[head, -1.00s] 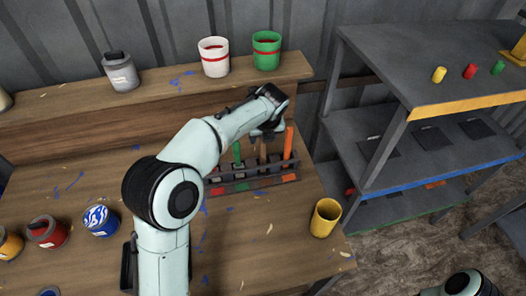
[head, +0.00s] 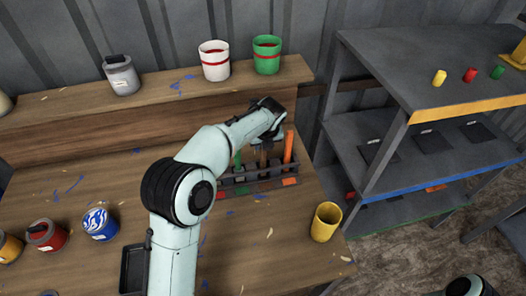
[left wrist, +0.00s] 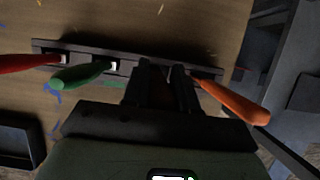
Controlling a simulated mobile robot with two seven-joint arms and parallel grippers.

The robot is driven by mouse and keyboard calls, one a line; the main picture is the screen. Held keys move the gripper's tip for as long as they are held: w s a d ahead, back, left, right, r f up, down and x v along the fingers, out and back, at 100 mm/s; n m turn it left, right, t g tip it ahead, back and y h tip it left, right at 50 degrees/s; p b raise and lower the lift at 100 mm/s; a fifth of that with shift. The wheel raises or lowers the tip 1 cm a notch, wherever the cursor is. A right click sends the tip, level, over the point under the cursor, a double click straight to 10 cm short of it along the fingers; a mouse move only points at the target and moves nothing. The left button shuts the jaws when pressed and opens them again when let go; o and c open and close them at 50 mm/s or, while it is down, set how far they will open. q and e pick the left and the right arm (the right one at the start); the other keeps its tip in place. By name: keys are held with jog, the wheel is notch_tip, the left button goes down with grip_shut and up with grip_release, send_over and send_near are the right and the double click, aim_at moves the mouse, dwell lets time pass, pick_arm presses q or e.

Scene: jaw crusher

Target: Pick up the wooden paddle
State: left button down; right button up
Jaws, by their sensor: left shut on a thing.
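The wooden paddle (head: 263,158) has a brown handle and stands in the dark rack (head: 230,190) on the workbench, between a green paddle (head: 238,160) and an orange paddle (head: 289,147). My left gripper (head: 265,141) is over the rack, shut on the brown handle. In the left wrist view the dark fingers (left wrist: 163,85) close around the wooden paddle, and most of it is hidden there. A red paddle (left wrist: 28,63) shows at the far left of the rack in that view. My right gripper is out of view.
A yellow cup (head: 325,222) stands right of the rack. White (head: 214,65), green (head: 267,58) and grey (head: 121,77) containers stand on the back ledge. Paint cans, including a blue and white one (head: 100,224), are at left. A metal shelf (head: 400,150) stands at right.

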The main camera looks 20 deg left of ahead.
pick_arm(q)
notch_tip(320, 180, up, 10)
jog(key=shift+r+p, duration=0.1)
jog(key=shift+p, duration=1.05)
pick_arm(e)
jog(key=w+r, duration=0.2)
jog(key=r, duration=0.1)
